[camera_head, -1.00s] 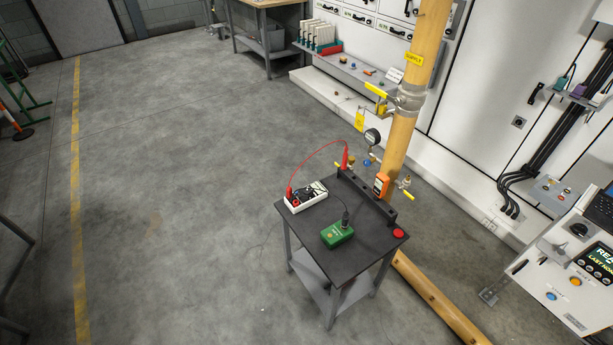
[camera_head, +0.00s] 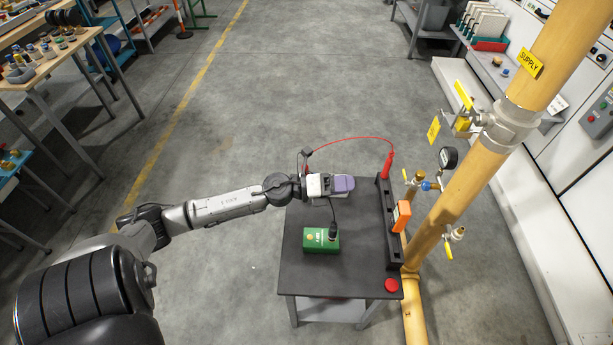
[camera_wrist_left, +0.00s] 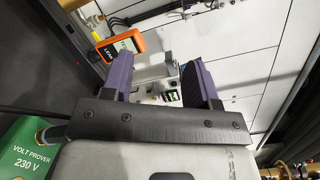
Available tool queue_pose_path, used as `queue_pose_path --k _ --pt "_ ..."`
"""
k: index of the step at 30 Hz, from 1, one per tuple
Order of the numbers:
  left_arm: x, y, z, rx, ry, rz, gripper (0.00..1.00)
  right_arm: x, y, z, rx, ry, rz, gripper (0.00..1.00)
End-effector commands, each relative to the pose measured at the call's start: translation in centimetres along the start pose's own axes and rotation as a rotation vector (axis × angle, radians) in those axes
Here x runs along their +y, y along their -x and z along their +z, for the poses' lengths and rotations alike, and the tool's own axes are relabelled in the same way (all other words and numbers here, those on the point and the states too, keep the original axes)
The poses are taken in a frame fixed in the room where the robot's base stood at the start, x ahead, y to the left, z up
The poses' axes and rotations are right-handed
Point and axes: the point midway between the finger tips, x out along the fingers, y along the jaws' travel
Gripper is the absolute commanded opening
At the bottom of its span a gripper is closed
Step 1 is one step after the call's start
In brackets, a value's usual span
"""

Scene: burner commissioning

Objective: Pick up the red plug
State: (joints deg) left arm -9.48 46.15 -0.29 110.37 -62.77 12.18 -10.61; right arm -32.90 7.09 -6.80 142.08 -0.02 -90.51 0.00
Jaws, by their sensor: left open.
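A round red piece (camera_head: 391,285), probably the red plug, lies at the front right corner of the small dark table. A red probe (camera_head: 387,165) stands upright at the far end of the black rack, with a red cable arching left from it. My left gripper (camera_head: 343,184) is above the table's far left part, well away from the round red piece. In the left wrist view its purple fingers (camera_wrist_left: 163,75) are apart with nothing between them. My right gripper is not in view.
The green volt prover (camera_head: 321,240) sits on the table (camera_head: 340,280). An orange meter (camera_head: 401,215) is on the black rack (camera_head: 390,225). The yellow pipe (camera_head: 470,190) with valves and a gauge (camera_head: 448,158) rises at the right. Open floor lies left of the table.

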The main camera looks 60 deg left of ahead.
Motion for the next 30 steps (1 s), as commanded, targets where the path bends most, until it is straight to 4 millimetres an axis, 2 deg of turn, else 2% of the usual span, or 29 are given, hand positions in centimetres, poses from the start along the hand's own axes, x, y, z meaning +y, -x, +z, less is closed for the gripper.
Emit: queue_pose_path --k 1,5,9,12,18,23,30 --pt "1.8 0.0 0.7 0.108 -0.144 0.029 0.54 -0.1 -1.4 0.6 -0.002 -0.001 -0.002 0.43" --pt "5.6 1.5 3.0 0.387 -0.444 0.158 0.54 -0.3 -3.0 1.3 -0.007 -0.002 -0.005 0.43" --pt "9.3 4.8 7.0 0.636 -0.660 0.351 0.54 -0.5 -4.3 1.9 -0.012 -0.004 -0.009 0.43" --pt "11.0 7.4 10.0 0.768 -0.746 0.489 0.54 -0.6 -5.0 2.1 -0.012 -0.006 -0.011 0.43" --pt "12.2 11.6 14.3 0.926 -0.814 0.688 0.54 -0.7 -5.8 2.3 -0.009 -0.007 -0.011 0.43" --pt "13.2 12.7 15.2 0.970 -0.821 0.751 0.54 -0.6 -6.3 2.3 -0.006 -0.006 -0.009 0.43" --pt "16.7 11.3 13.7 0.976 -0.820 0.758 0.54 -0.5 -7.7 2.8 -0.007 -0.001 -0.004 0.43"
